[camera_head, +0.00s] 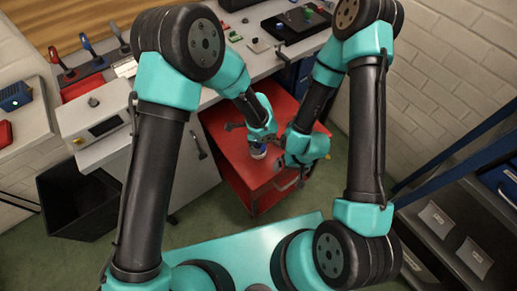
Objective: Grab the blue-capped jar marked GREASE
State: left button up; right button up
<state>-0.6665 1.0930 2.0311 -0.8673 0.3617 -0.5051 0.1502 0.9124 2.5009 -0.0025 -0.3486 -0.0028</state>
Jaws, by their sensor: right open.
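A small white and blue jar (258,151) shows over the red cabinet top, right beside both grippers. Its label is too small to read, and its upper part is partly hidden by my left gripper. My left gripper (251,138) points down at the jar from above. I cannot tell whether its fingers touch or close on the jar. My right gripper (287,172) is open, just right of the jar and apart from my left gripper. Nothing shows between its fingers.
The red cabinet (229,150) stands below the grippers, with free room on its top. A grey workbench (262,62) with small parts and a dark tray lies behind. A black bin (75,205) stands left. A shelf unit with blue posts (455,150) stands right.

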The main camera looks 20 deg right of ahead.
pick_arm(q)
jog(key=shift+f, duration=0.2)
jog(key=shift+s+a+f, duration=0.1)
jog(key=shift+f, duration=1.15)
jog(key=shift+s+f, duration=0.1)
jog(key=shift+f, duration=1.1)
jog(key=c, duration=1.1)
jog(key=shift+r, duration=1.8)
jog(key=s+a, duration=0.1)
jog(key=s, duration=0.4)
jog(key=s+a+r, duration=0.1)
jog(key=s+a, duration=0.1)
jog(key=s, duration=0.3)
jog(key=s+a, duration=0.1)
jog(key=s, duration=0.4)
jog(key=shift+s+a+r, duration=0.2)
